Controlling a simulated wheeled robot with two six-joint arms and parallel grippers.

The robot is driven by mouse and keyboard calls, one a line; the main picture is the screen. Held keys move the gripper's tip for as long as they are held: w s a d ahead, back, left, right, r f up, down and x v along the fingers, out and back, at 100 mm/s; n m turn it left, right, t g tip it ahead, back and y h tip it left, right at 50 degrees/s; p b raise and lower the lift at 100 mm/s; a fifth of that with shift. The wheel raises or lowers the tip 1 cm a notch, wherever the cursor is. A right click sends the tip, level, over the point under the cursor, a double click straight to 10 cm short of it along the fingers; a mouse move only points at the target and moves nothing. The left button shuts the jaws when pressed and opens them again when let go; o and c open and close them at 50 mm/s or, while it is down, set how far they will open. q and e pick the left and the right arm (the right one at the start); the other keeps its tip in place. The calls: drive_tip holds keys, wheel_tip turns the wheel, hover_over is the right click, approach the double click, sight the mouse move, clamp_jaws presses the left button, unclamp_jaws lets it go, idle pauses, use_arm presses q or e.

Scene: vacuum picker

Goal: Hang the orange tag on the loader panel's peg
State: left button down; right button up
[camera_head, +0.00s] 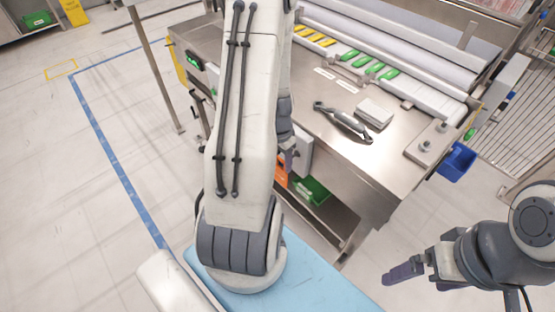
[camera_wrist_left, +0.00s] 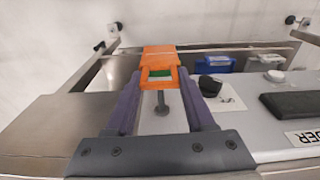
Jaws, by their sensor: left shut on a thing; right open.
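My left gripper (camera_wrist_left: 160,78) is shut on the orange tag (camera_wrist_left: 158,58), seen in the left wrist view. The tag has a rectangular opening through which something green shows. A dark peg (camera_wrist_left: 160,107) stands on the pale loader panel (camera_wrist_left: 240,138), between my fingers and just below the tag in the picture. The peg looks apart from the tag; I cannot tell the depth gap. In the head view my left arm hides most of that gripper, and a sliver of the orange tag (camera_head: 281,171) shows beside it. My right gripper (camera_head: 405,273) is open and empty at lower right.
A steel bench (camera_head: 385,170) carries a grey-handled tool (camera_head: 343,122) and a white block (camera_head: 375,113). A green bin (camera_head: 312,190) sits below it. A blue bin (camera_head: 457,162) hangs at its right end. A black knob (camera_wrist_left: 209,86) stands beside the peg.

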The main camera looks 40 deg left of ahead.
sight(294, 155)
use_arm(q)
drive_tip(key=shift+w+d+p, duration=0.2)
drive_tip(key=shift+w+p, duration=1.35)
drive_tip(key=shift+w, duration=0.25)
drive_tip(key=shift+w+f, duration=0.45)
drive_tip(key=shift+w, duration=0.1)
drive_tip(key=shift+w+f, duration=0.15)
drive_tip(key=shift+f, duration=0.05)
drive_tip(key=shift+c, duration=0.9)
unclamp_jaws()
drive_tip(key=shift+r, duration=0.15)
